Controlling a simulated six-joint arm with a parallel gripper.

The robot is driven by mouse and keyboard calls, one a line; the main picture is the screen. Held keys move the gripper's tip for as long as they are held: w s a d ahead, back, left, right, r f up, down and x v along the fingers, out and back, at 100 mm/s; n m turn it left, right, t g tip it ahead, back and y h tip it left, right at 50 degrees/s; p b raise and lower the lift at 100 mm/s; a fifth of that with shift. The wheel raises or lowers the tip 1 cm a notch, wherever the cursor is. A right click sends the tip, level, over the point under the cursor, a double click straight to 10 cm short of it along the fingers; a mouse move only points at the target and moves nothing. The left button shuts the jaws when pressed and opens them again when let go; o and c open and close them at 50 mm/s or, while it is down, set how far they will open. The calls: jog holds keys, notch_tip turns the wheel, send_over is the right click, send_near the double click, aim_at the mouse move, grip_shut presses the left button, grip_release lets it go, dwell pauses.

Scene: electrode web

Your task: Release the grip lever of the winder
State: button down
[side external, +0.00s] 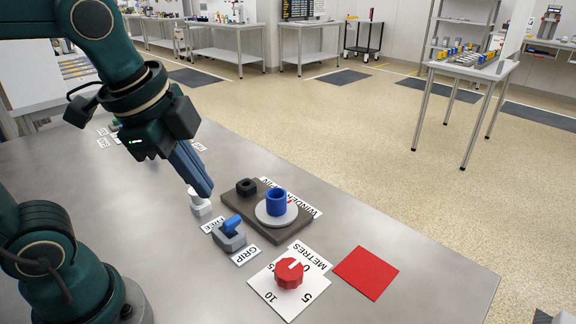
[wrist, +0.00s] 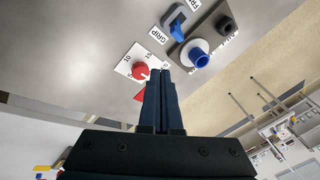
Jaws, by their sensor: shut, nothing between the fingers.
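The grip lever (side external: 232,224) is a blue handle on a small grey block (side external: 231,241), between the FREE label (side external: 213,224) and the GRIP label (side external: 246,255). I cannot tell for sure which label it leans to. In the wrist view the blue lever (wrist: 178,30) is beyond my fingertips. The winder has a dark base plate (side external: 250,223), a pale disc with a blue hub (side external: 276,202) and a black block (side external: 246,186). My gripper (side external: 208,193) is shut and empty, pointing down above the table, left of the winder and apart from the lever.
A small white object (side external: 200,206) stands just under my fingertips. A red knob (side external: 289,272) sits on a white METRES dial card in front, with a flat red square (side external: 366,273) to its right.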

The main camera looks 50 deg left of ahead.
aim_at(230, 228)
jog(key=w+d+f+m+g, duration=0.2)
jog(key=w+f+m+g, duration=0.2)
jog(key=w+f+m, duration=0.1)
jog(key=shift+w+m+y, duration=0.4)
jog(key=shift+w+m, duration=0.4)
jog(key=shift+m, duration=0.5)
jog(key=shift+f, duration=0.15)
jog(key=f, duration=0.9)
jog(key=shift+s+a+f, duration=0.1)
jog(key=shift+a+f, duration=0.25)
jog(key=shift+a, duration=0.05)
jog(key=a, duration=0.1)
jog(key=a+r, duration=0.1)
jog(key=a, duration=0.1)
jog(key=shift+a+r, duration=0.25)
jog(key=shift+a, duration=0.1)
